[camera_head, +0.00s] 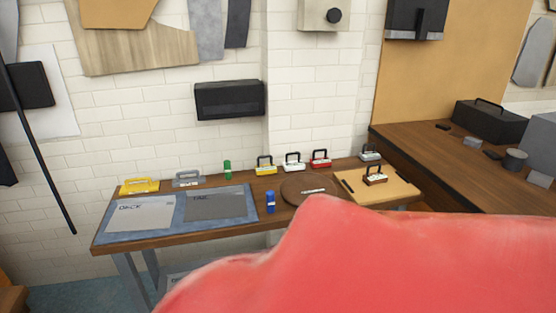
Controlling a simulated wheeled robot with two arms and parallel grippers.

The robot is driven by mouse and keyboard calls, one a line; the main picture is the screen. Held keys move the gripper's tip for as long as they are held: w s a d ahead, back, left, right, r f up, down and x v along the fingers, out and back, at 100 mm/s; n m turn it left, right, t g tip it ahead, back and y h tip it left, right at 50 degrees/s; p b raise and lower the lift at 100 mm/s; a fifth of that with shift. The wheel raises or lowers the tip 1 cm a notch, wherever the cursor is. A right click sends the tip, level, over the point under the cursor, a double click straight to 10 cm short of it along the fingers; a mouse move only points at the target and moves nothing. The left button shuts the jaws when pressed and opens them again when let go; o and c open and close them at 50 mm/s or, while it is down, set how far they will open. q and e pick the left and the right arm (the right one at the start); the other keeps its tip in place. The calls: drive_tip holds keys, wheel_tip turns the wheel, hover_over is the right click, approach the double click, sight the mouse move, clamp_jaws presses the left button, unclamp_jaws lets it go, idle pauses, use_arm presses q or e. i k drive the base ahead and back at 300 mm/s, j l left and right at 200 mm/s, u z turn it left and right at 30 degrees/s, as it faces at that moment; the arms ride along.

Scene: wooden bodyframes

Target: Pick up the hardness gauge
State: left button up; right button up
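No object is clearly marked as the hardness gauge, and I cannot tell which it is. On the wooden workbench (170,243) stand small handled devices: a yellow one (265,166), a white one (293,163), a red one (320,160), a grey one (370,154) and a brown one (375,177). A wider yellow handled device (139,187) and a grey one (186,179) stand at the left. A green cylinder (227,170) and a blue cylinder (270,202) stand upright. A small silver piece (313,191) lies on a round brown disc (290,196). Neither gripper shows.
A large red surface (400,265) fills the lower right foreground and hides the bench's front right. A blue mat (250,199) with two grey panels covers the bench's left. A tan board (352,196) lies at the right. Another wooden bench (430,150) holds a black case (490,122).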

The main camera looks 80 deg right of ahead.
sight(372, 178)
drive_tip(key=z, duration=3.45)
drive_tip(key=u, duration=1.75)
drive_tip(key=z, duration=1.35)
